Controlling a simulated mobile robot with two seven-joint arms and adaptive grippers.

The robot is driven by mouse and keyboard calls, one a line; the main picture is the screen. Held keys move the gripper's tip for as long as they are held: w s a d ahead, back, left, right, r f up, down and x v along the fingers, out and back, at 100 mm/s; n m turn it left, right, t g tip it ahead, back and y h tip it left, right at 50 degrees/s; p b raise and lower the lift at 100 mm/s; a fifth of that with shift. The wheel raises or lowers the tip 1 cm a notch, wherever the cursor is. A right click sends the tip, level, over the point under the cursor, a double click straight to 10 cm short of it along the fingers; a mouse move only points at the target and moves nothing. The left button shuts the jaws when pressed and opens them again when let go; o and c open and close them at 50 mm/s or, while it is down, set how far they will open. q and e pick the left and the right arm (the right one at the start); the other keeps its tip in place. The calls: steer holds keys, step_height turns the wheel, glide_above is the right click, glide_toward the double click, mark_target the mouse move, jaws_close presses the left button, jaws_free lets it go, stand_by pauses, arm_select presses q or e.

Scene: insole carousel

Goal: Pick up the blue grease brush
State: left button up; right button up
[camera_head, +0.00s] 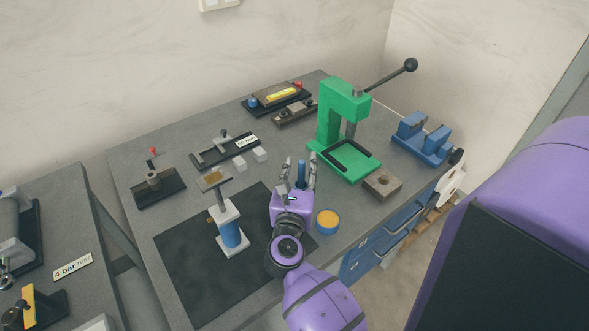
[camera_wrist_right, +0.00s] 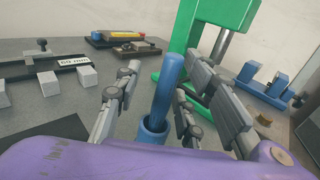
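The blue grease brush stands upright, with its handle showing in the head view (camera_head: 301,171) and larger in the right wrist view (camera_wrist_right: 167,88). Its lower end sits in a blue round holder (camera_wrist_right: 151,131). My right gripper (camera_head: 300,163) is over the bench with its fingers on either side of the handle. In the right wrist view the fingers (camera_wrist_right: 163,76) are apart, and gaps show between them and the handle. The brush's bristles are hidden. My left gripper is not in view.
A blue tin with an orange top (camera_head: 327,219) stands right of my gripper. A green press (camera_head: 343,125) and a brown block (camera_head: 382,184) stand behind. A blue-and-white stand (camera_head: 230,235) is on the black mat (camera_head: 187,270) to the left.

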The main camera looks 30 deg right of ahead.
steer(key=shift+f, duration=0.1)
steer(key=shift+s+r, duration=0.35)
steer(key=shift+s, duration=0.4)
steer(key=c, duration=0.6)
steer(key=shift+w, duration=0.15)
steer(key=shift+c, duration=1.2)
steer(key=shift+w+f, duration=0.1)
steer(key=shift+f, duration=0.05)
jaws_close()
steer(key=shift+r, duration=0.45)
step_height(320, 180, up, 9)
steer(key=shift+f+p, duration=0.1)
steer(key=shift+p, duration=0.65)
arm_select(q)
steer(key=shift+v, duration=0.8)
arm_select(e)
steer(key=shift+r, duration=0.25)
